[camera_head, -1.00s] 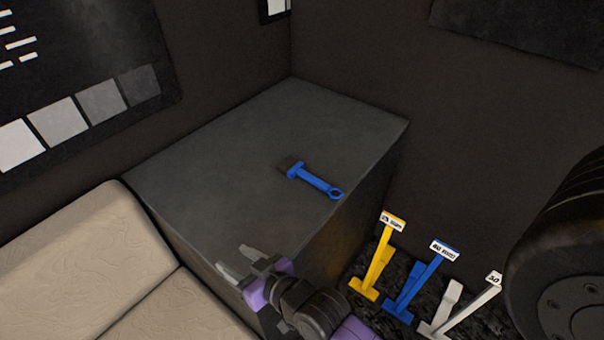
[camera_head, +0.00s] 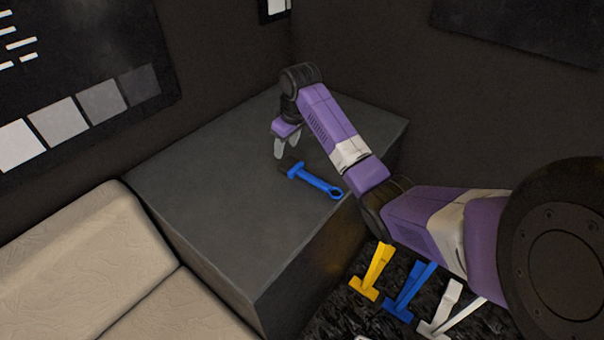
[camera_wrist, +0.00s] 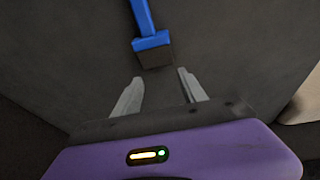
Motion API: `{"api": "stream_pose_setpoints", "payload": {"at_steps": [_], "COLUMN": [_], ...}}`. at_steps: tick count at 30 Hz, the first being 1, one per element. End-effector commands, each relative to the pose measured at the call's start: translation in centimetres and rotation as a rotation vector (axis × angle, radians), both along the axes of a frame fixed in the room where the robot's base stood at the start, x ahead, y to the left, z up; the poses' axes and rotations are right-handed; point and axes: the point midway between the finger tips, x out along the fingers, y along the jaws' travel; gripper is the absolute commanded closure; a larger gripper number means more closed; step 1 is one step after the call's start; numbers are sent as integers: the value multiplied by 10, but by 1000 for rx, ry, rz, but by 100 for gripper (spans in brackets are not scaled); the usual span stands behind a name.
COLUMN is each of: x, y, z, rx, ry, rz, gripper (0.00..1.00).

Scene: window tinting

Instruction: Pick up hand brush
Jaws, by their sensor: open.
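The hand brush (camera_head: 318,182) lies on the dark grey box top, with a blue handle ending in a ring at the right and dark bristles at the left. My gripper (camera_head: 285,150) is above the box, just behind the bristle end, with its fingers pointing down. In the wrist view, the brush (camera_wrist: 151,42) shows beyond the fingertips, its bristle end facing my gripper (camera_wrist: 158,82). The fingers are apart with nothing between them. The ring end is out of the wrist view.
The dark grey box (camera_head: 200,190) is otherwise clear on top. A beige seat (camera_head: 100,260) stands at its left. Dark walls rise behind.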

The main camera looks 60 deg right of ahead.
Motion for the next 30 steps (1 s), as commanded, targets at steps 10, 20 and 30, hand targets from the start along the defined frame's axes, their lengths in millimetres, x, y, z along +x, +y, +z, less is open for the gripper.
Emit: {"api": "stream_pose_setpoints", "payload": {"at_steps": [10,20,30], "x": [-61,-65,-67], "y": [7,6,5], "z": [-5,-38,-77], "rx": [140,141,137], "ry": [261,263,260], "rz": [33,32,34], "gripper": [51,51,51]}}
